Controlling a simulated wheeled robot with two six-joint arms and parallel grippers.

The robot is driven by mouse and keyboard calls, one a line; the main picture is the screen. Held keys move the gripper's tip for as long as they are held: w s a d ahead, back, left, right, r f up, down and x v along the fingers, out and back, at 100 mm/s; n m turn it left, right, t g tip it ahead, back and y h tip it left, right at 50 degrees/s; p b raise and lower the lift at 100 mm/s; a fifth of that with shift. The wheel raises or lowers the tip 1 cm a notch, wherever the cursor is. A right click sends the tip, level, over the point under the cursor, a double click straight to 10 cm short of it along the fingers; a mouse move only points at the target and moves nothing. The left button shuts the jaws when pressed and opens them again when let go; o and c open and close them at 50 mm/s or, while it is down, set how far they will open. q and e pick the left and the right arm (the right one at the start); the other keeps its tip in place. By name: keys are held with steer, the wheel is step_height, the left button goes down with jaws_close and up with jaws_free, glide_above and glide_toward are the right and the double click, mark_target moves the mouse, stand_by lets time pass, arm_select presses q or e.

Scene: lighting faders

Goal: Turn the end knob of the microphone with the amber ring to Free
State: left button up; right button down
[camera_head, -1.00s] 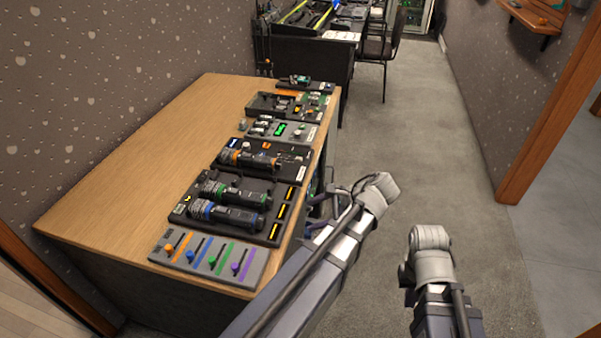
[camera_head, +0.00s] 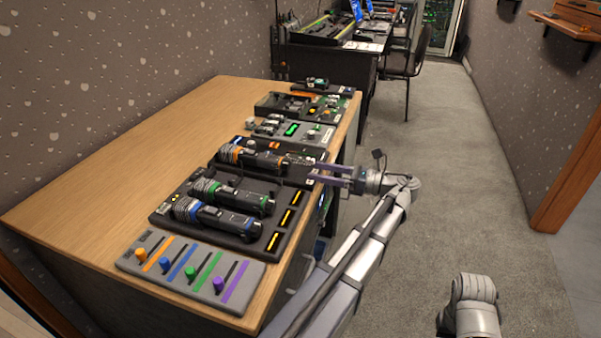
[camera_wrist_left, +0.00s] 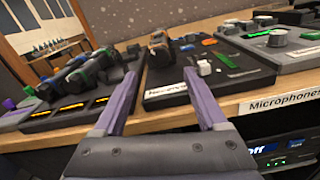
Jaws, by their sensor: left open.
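The microphone with the amber ring (camera_head: 249,156) lies in a black tray on the wooden table, behind the green-ringed and blue-ringed microphones. It also shows in the left wrist view (camera_wrist_left: 159,50), beyond my fingers. Its end knob is too small to make out, and I cannot read its setting. My left gripper (camera_head: 314,175) is open, with purple fingers pointing left at the right edge of that tray. In the left wrist view my left gripper (camera_wrist_left: 199,92) has its fingers spread apart with nothing between them. My right gripper is not in view; only part of my right arm shows.
The green-ringed (camera_head: 232,194) and blue-ringed (camera_head: 214,218) microphones lie in a nearer black tray. A grey fader panel (camera_head: 190,270) is at the table's front. Grey and black panels stand behind the amber microphone. The left part of the table (camera_head: 120,175) is clear.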

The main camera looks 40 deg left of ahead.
mark_target(289, 165)
arm_select(q)
steer(key=shift+a+r, duration=0.1)
steer(key=x, duration=0.7)
steer(key=shift+s+a, duration=0.2)
steer(key=shift+a, duration=0.1)
jaws_close()
stand_by(0.4)
